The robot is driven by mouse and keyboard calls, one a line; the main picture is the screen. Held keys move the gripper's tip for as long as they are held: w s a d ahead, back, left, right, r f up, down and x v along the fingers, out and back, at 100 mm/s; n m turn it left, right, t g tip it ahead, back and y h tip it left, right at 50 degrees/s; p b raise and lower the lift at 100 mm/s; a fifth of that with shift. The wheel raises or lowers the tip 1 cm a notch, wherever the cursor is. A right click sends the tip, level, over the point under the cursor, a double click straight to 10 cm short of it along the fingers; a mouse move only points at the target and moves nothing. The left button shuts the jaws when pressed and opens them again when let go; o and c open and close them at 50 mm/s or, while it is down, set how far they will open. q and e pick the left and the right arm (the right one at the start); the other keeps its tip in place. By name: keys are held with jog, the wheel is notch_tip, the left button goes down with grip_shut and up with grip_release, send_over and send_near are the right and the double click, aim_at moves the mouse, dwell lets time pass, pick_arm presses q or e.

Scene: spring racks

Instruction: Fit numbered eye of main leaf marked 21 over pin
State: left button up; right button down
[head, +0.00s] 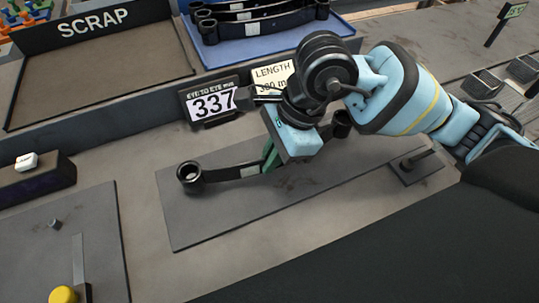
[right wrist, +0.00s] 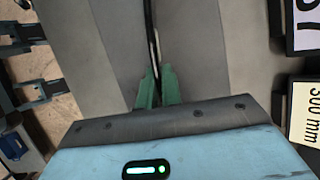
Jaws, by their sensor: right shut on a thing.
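A black main leaf (head: 222,174) with a pale label, too small to read, extends across a grey plate (head: 225,215). Its left eye (head: 190,178) is an open ring near the plate's left end; I cannot tell whether a pin is inside. Its other eye (head: 341,124) shows just right of my gripper. My right gripper (head: 270,158) is shut on the leaf's middle, its green fingers on either side of the thin strip, also seen in the right wrist view (right wrist: 155,88). A dark pin (head: 418,157) stands on a small base at the plate's right, apart from the leaf. My left gripper is out of view.
A display reading 337 (head: 212,101) and a length sign (head: 272,74) stand behind the plate. A SCRAP tray (head: 110,70) is at the back left, and a blue tray (head: 335,30) with several leaves at the back. A yellow knob (head: 62,295) is at front left.

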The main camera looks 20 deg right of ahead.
jog(key=shift+s+a+f, duration=0.3)
jog(key=shift+a+f, duration=0.05)
jog(key=shift+f, duration=0.3)
jog(key=shift+w+d+f, duration=0.2)
jog(key=shift+d, duration=0.05)
jog(key=shift+s, duration=0.1)
jog(key=shift+d+f+b, duration=0.1)
jog(key=shift+f+b, duration=0.1)
jog(key=shift+b, duration=0.1)
dwell(0.4)
dwell(0.4)
jog(key=c, duration=1)
grip_release()
jog(key=shift+r, duration=0.1)
jog(key=shift+r, duration=0.1)
